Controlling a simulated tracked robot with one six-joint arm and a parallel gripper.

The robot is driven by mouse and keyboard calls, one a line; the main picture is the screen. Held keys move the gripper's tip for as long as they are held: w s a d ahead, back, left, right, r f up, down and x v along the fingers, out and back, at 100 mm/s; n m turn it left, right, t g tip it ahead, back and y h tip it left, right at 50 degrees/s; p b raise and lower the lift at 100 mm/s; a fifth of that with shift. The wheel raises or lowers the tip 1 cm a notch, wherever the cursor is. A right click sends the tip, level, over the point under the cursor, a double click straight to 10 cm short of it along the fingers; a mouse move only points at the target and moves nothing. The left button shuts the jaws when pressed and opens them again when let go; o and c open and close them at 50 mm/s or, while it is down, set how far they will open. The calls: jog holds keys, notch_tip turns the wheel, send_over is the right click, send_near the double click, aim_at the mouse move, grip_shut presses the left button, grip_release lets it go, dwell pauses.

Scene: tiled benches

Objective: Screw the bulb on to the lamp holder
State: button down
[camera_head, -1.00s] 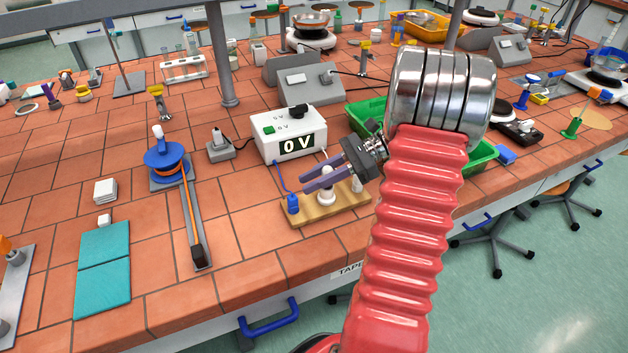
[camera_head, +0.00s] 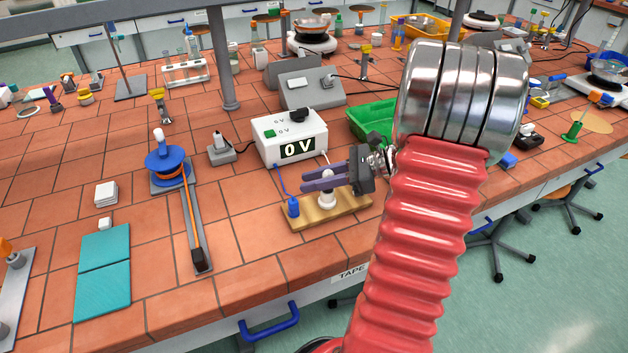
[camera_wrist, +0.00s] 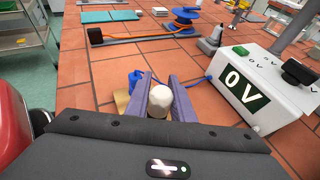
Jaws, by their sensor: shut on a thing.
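The white bulb (camera_wrist: 159,101) is between the two purple fingers of my gripper (camera_wrist: 160,98) in the wrist view. In the head view my gripper (camera_head: 325,181) is shut on the bulb (camera_head: 328,176), directly over the lamp holder (camera_head: 327,199). The lamp holder is a white socket on a wooden board (camera_head: 343,216) near the bench's front edge. The bulb looks upright. The fingers hide where bulb and holder meet, so I cannot tell how far it is threaded.
A white power supply (camera_head: 290,137) reading 0 V stands behind the board. A blue plug (camera_head: 293,207) with a blue cable is at the board's left end. A green tray (camera_head: 373,122) is behind my arm.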

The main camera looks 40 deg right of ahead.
jog(key=m+t+h, duration=0.2)
jog(key=m, duration=0.1)
jog(key=d+m+t+h, duration=0.1)
jog(key=h, duration=0.1)
jog(key=shift+w+f, duration=0.1)
jog(key=shift+w, duration=0.25)
jog(key=c, duration=1.5)
grip_release()
jog(key=shift+o, duration=0.7)
jog(key=o, duration=0.4)
jog(key=shift+r, duration=3.6)
